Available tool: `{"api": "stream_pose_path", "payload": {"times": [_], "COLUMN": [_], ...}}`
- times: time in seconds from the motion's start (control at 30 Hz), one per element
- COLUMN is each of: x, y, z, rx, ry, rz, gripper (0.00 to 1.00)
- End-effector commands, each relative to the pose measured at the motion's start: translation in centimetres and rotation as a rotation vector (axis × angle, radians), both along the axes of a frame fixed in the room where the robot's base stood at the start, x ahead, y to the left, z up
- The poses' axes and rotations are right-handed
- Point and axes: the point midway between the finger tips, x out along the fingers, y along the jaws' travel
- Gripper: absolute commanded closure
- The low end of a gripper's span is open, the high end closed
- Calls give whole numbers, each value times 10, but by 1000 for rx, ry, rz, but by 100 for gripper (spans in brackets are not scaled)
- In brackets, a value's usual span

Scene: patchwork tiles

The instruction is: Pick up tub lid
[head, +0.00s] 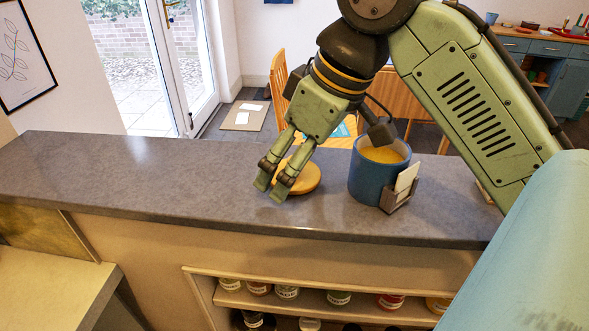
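The tub lid looks like a round, flat, wood-coloured disc (306,178) lying on the grey counter, left of a blue tub (368,181). The tub stands upright, open at the top, with something yellow inside. My gripper (270,189) points down at the lid's left side. Its two fingers are a little apart, with a narrow gap between the tips and nothing clearly seen in it. The right finger hides the lid's left edge. I cannot tell whether the finger touches the lid.
A small holder with a white card (405,182) stands against the tub's right front. The grey counter (150,175) is clear to the left. Below it, a shelf (262,301) holds several jars. Wooden chairs (277,78) stand behind the counter.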

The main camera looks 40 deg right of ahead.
Motion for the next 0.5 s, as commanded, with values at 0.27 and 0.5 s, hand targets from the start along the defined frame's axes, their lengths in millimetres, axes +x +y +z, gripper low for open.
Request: {"api": "stream_pose_path", "payload": {"times": [0.27,0.5], "x": [0,0], "y": [0,0], "z": [0,0], "rx": [1,0], "ry": [-1,-1], "rz": [-1,-1], "gripper": [28,44]}}
